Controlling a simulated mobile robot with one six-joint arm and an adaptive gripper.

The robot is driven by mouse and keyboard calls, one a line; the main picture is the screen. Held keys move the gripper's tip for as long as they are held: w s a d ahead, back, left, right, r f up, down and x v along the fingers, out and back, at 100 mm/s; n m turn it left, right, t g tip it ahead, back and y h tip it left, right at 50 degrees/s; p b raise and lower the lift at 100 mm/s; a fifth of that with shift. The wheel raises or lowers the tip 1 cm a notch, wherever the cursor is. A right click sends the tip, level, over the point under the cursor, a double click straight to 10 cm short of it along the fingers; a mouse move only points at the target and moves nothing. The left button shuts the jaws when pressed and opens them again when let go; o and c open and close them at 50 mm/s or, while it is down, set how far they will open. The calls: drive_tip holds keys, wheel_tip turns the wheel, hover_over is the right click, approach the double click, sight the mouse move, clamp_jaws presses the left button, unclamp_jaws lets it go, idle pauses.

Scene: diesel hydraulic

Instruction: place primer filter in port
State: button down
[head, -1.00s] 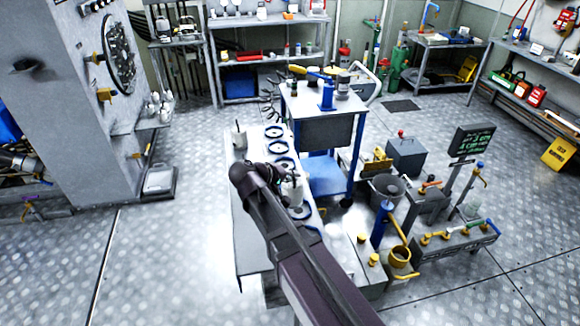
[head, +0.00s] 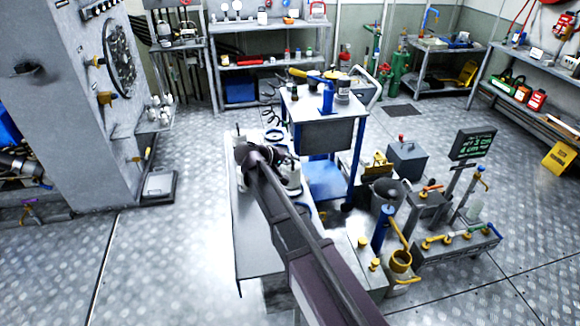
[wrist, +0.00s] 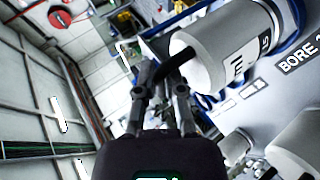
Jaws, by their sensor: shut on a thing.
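My gripper (wrist: 165,78) is shut on the dark stem at the end of a white cylinder (wrist: 225,50) with black print, which I take for the primer filter. The cylinder lies tilted in the wrist view, beside a blue ring (wrist: 302,50) on a pale panel marked "BORE". I cannot tell whether it touches the ring. In the head view my gripper is over the far part of the narrow bench (head: 252,235), largely behind my arm. A blue ring (head: 274,135) shows past it; the other rings are mostly hidden. A white body (head: 291,182) shows right of my arm.
Another white cylinder (wrist: 298,145) stands at lower right in the wrist view. A blue-legged cart (head: 325,135) with a blue bottle is close to the bench's right side.

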drive_tip(key=shift+w, duration=0.1)
drive_tip(key=shift+w, duration=0.25)
drive_tip(key=shift+w+a+f+b, duration=0.1)
drive_tip(key=shift+w+f+b, duration=0.25)
drive_tip(key=shift+f+b, duration=1.45)
drive_tip(key=shift+b, duration=0.05)
drive_tip(key=shift+f, duration=0.2)
drive_tip(key=c, duration=0.8)
unclamp_jaws()
drive_tip(key=shift+o, duration=0.2)
drive_tip(key=shift+r, duration=0.2)
